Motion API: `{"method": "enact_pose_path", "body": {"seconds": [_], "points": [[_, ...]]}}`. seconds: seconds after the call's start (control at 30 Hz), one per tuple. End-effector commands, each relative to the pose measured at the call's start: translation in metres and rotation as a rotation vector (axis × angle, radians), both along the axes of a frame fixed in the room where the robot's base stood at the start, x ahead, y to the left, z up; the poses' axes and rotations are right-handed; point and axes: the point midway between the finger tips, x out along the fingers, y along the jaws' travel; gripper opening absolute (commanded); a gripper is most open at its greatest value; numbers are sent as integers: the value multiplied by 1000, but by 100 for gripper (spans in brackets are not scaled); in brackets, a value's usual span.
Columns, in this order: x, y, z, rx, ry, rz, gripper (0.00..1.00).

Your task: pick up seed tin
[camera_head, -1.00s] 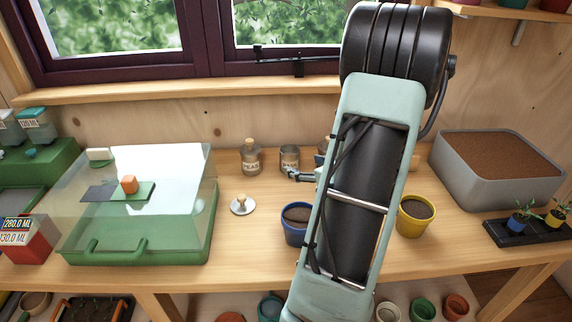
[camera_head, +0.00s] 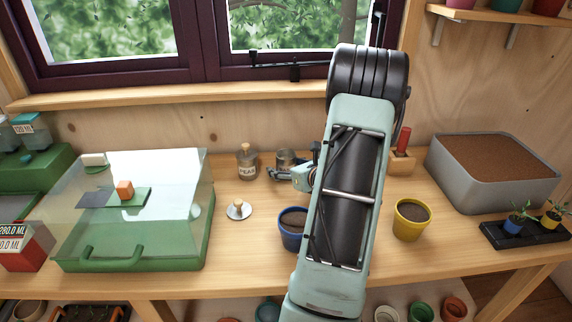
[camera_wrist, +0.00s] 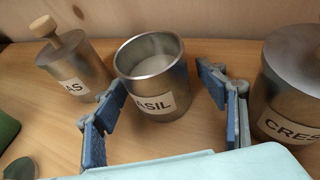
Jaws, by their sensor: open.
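The open metal tin labelled "BASIL" (camera_wrist: 152,97) stands upright on the bench in the wrist view, lidless, with something pale inside. In the head view the tin (camera_head: 285,158) is partly hidden by my gripper (camera_head: 298,170). In the wrist view my gripper (camera_wrist: 162,88) is open, with one blue-padded finger left of the tin and the other right of it. Gaps seem to show on both sides. A metal lid with a wooden knob (camera_head: 239,210) lies on the bench, left of the tin.
A corked "PEAS" tin (camera_wrist: 75,68) stands close on the left, and a "CRESS" tin (camera_wrist: 290,85) close on the right. Blue (camera_head: 293,239) and yellow (camera_head: 411,226) pots stand nearer the front. A clear-lidded green box (camera_head: 205,235) fills the left.

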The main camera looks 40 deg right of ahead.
Motion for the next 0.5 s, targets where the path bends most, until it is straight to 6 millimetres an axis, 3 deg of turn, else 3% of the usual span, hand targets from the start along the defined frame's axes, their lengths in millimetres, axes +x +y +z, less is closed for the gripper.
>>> {"method": "enact_pose_path", "body": {"seconds": [0.13, 0.5], "points": [[0, 0, 0, 0, 0, 0, 66], [0, 0, 0, 0, 0, 0, 25]]}}
